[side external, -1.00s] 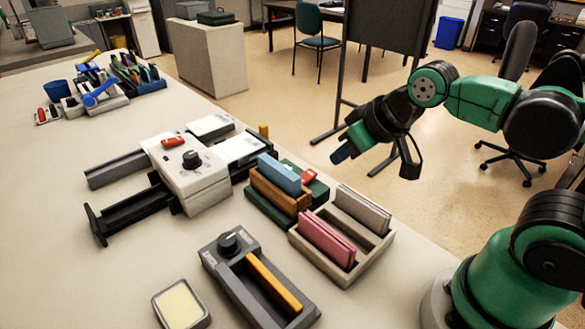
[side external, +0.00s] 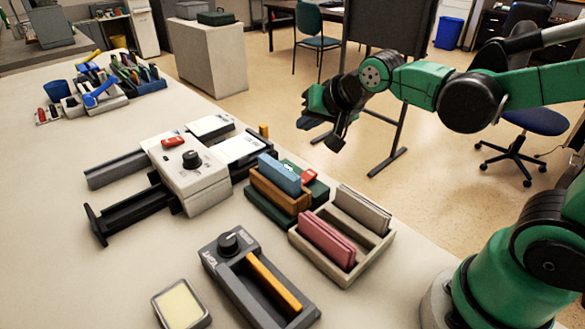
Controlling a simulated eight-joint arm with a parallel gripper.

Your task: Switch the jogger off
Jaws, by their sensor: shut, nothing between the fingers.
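No label I can read marks the jogger. A white machine (side external: 190,180) with a black knob (side external: 191,158) and a red switch (side external: 173,141) stands mid-table. To its right, a dark green unit (side external: 268,209) carries a brown holder (side external: 277,192) with blue cards (side external: 279,174) and has a red switch (side external: 309,175). In front, a dark grey unit (side external: 219,265) has a black knob (side external: 229,242) and a yellow-orange bar (side external: 274,281). My gripper (side external: 312,118) is shut and empty, raised beyond the table's right edge, apart from all of them.
A beige divided tray (side external: 316,262) holds pink cards (side external: 327,239) and grey cards (side external: 362,210) near the table's right edge. A pale yellow pad (side external: 181,304) lies at the front. Tool holders (side external: 121,78) stand far left. The table's left side (side external: 45,215) is clear.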

